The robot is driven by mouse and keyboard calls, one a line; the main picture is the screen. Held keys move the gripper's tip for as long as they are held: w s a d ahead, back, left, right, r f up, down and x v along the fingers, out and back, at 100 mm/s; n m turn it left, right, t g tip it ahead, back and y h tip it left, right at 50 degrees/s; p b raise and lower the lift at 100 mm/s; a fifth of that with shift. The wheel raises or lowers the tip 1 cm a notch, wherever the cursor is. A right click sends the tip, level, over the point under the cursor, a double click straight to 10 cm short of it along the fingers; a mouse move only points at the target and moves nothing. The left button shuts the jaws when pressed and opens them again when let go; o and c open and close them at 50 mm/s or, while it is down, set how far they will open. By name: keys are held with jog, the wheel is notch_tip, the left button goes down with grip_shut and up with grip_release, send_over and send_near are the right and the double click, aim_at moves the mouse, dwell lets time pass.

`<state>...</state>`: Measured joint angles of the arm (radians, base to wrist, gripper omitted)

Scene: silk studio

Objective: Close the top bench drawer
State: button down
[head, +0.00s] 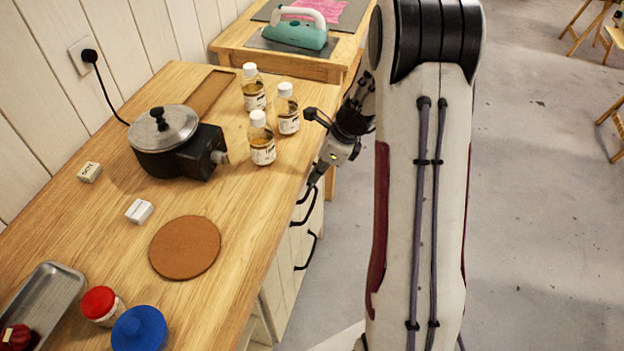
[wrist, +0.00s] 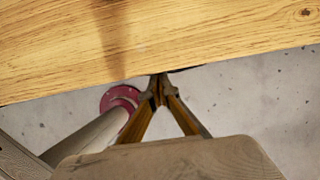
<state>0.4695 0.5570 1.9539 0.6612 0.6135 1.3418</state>
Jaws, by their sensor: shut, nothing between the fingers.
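The wooden bench (head: 215,245) has a pale slatted front with dark drawer handles on its right side. The upper handle (head: 306,208) and a lower handle (head: 307,253) show in the head view. How far the top drawer stands out is hard to tell, because the bench top and my arm hide much of the front. My gripper (head: 314,180) is shut and empty, pointing down beside the bench's front edge, close above the upper handle. In the wrist view my gripper's fingertips (wrist: 160,88) meet close to the wooden edge (wrist: 180,40); contact cannot be told.
Bottles (head: 263,140) stand near the bench edge beside my gripper. A lidded pot (head: 170,135), cork mat (head: 184,248), red-lidded jar (head: 100,304), blue-lidded jar (head: 139,328) and metal tray (head: 48,292) occupy the top. Open floor (head: 540,190) lies right.

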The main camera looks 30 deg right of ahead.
jog(key=shift+v, duration=2.55)
jog(key=s+a+r+n+h, duration=0.1)
jog(key=s+a+r+n, duration=0.4)
jog(key=s+n, duration=0.3)
jog(key=s+a+r+n+t+h, duration=0.1)
jog(key=s+a+r+n, duration=0.4)
jog(key=n, duration=0.5)
jog(key=s+a+r+n+t+h, duration=0.1)
jog(key=s+a+r+n, duration=0.4)
jog(key=s+r+n, duration=0.4)
jog(key=shift+s+a, duration=0.35)
jog(key=shift+s, duration=1.25)
